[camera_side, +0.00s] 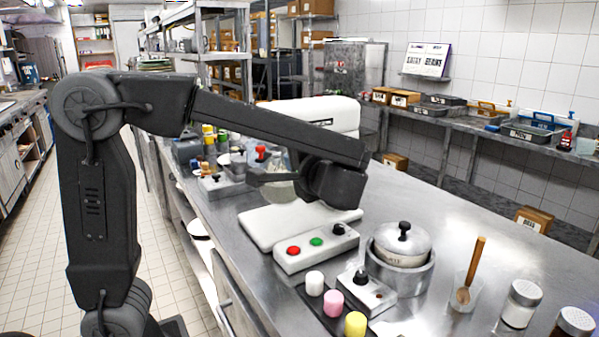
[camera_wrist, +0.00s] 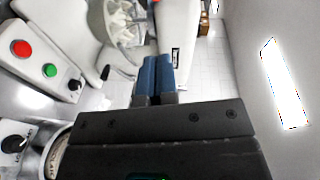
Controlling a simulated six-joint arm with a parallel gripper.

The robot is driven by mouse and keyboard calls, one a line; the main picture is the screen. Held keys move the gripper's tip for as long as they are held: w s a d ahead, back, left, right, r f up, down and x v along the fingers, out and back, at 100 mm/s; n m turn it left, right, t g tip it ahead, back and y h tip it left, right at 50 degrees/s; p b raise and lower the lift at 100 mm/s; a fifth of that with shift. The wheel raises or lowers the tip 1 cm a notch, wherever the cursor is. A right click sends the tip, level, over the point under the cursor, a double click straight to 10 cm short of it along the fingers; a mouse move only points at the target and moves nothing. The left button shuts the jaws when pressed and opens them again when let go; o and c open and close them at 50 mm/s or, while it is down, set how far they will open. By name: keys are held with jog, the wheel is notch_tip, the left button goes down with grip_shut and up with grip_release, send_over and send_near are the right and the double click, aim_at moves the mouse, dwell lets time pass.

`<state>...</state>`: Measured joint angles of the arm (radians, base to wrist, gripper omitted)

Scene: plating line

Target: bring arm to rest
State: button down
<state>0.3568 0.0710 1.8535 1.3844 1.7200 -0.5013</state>
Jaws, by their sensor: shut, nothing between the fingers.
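My gripper (camera_wrist: 157,65) shows in the wrist view with its two blue fingers side by side and nothing between them. In the side view, my arm reaches from the left across the steel counter (camera_side: 405,190). Its wrist hangs in front of a white mixer (camera_side: 320,113), above the control box with red and green buttons and a black knob (camera_side: 315,249). The fingers are hard to make out there. In the wrist view, the glass mixer bowl (camera_wrist: 122,22) lies just beyond the fingers to the left. My wrist hides part of the mixer in the side view.
A lidded pot (camera_side: 402,243) stands right of the control box. White, pink (camera_side: 334,303) and yellow cylinders stand at the front near a small switch box (camera_side: 367,293). A cup with a wooden spoon (camera_side: 469,280) and shakers (camera_side: 520,303) are farther right. The counter behind the pot is clear.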

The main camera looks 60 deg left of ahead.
jog(key=s+f+g+h, duration=0.1)
jog(key=s+f+h, duration=0.3)
jog(key=s+h, duration=0.15)
jog(key=s+d+f+t+h, duration=0.4)
jog(key=s+d+h, duration=0.4)
jog(key=h, duration=0.3)
jog(key=shift+s+d+f, duration=0.3)
jog(key=shift+d+f, duration=0.15)
jog(key=shift+f, duration=0.3)
dwell(1.8)
